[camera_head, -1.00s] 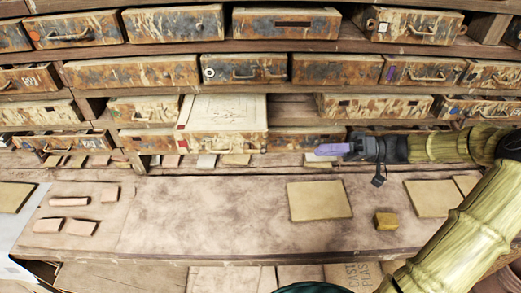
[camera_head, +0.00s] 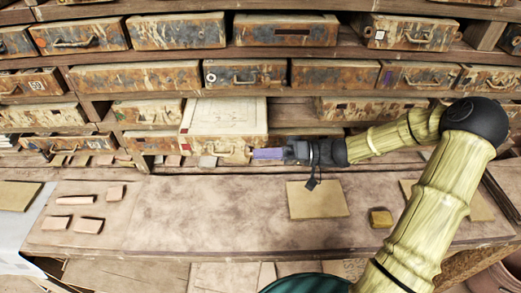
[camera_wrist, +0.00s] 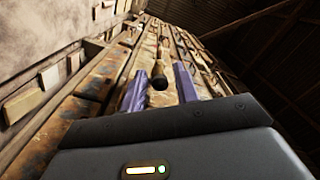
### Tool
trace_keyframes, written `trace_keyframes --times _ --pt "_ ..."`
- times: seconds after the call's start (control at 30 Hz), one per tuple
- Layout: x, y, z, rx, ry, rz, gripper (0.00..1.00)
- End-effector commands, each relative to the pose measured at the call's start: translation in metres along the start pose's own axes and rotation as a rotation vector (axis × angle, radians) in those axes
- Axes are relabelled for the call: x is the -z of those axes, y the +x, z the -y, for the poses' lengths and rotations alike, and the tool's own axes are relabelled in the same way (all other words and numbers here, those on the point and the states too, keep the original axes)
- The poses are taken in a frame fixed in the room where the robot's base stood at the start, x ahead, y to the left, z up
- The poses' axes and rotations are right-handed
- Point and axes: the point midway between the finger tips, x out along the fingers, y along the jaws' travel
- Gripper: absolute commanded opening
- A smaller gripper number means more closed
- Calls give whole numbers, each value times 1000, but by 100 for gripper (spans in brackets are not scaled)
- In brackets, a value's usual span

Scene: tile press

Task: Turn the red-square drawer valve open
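The worn drawer (camera_head: 223,145) with a small red square on its left side juts out from the lower shelf in the head view. Its pale top carries faint writing. My gripper (camera_head: 256,154) is at the right end of its front, with purple fingers pointing left. In the wrist view my gripper (camera_wrist: 160,88) has its two purple fingers apart. A dark-ended knob with a brown stem (camera_wrist: 159,76) appears between them, with gaps visible on both sides. I cannot tell whether this knob is the valve, or whether the fingers touch the drawer.
Rows of weathered drawers (camera_head: 175,31) fill the shelves above and beside. A workbench (camera_head: 200,215) lies below, its middle clear. It bears a flat tan tile (camera_head: 318,199), a small yellowish block (camera_head: 380,218) and several pinkish pieces (camera_head: 88,225) at left.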

Motion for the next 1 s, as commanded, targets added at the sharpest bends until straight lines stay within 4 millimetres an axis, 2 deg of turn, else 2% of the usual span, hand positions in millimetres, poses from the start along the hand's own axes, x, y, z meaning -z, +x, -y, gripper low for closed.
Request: trace_keyframes --times 0.13,0.4,0.57,1.0 --pt "0 11 0 -1 2 1 31" --pt "0 11 0 -1 1 0 31" --pt "0 11 0 -2 1 0 0" --pt "1 11 2 -40 -1 24 0"
